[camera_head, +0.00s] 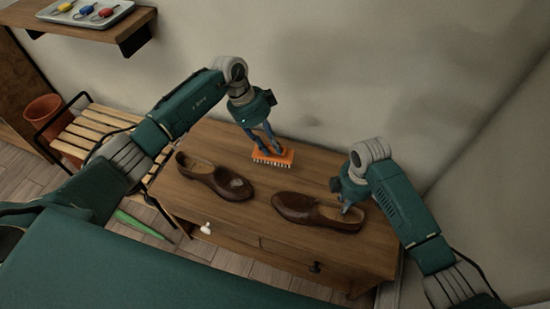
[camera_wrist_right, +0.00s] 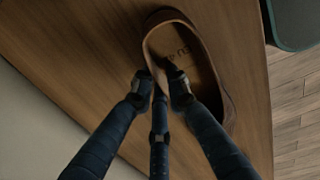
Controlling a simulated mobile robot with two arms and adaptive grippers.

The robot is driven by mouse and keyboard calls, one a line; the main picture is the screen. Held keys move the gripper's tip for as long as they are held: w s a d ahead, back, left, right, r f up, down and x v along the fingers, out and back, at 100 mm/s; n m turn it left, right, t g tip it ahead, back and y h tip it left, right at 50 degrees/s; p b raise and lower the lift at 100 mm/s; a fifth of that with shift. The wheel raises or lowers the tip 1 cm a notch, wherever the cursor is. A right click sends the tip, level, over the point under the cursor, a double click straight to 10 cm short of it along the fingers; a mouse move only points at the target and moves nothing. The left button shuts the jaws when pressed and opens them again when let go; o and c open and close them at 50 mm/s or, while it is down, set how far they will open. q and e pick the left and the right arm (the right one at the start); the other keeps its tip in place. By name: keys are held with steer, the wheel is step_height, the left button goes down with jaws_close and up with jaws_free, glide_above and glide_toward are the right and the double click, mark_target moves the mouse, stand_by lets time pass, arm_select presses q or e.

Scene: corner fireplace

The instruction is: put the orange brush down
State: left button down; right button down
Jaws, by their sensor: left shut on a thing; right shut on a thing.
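The orange brush (camera_head: 283,157) is near the back edge of the wooden cabinet top, with pale bristles showing along its front side. My left gripper (camera_head: 264,143) is shut on the brush from above. I cannot tell whether the bristles touch the wood. My right gripper (camera_head: 344,206) is shut on the rim of the right brown shoe (camera_head: 293,207), near its heel opening. In the right wrist view, the gripper's fingertips (camera_wrist_right: 164,83) pinch the side wall of this shoe (camera_wrist_right: 222,82). The shoe appears to rest on the cabinet top.
The left brown shoe (camera_head: 199,172) stands on the cabinet top (camera_head: 257,187). A slatted rack (camera_head: 91,135) is at the left, with an orange pot (camera_head: 42,109) beyond it. A wall shelf (camera_head: 134,37) holds a tray with several keys. Bare wood lies between the shoes.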

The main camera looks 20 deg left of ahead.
arm_select(q)
steer(key=w+d+n+t+y, duration=0.1)
steer(key=w+n+t, duration=0.2)
steer(key=w+n, duration=0.4)
steer(key=shift+w+f, duration=0.15)
steer(key=shift+f, duration=2.25)
steer(key=shift+w+f, duration=0.1)
steer(key=shift+f, duration=2.25)
steer(key=c, duration=1.5)
jaws_free()
steer(key=shift+f, duration=0.15)
steer(key=v, duration=1.2)
steer(key=shift+r, duration=0.25)
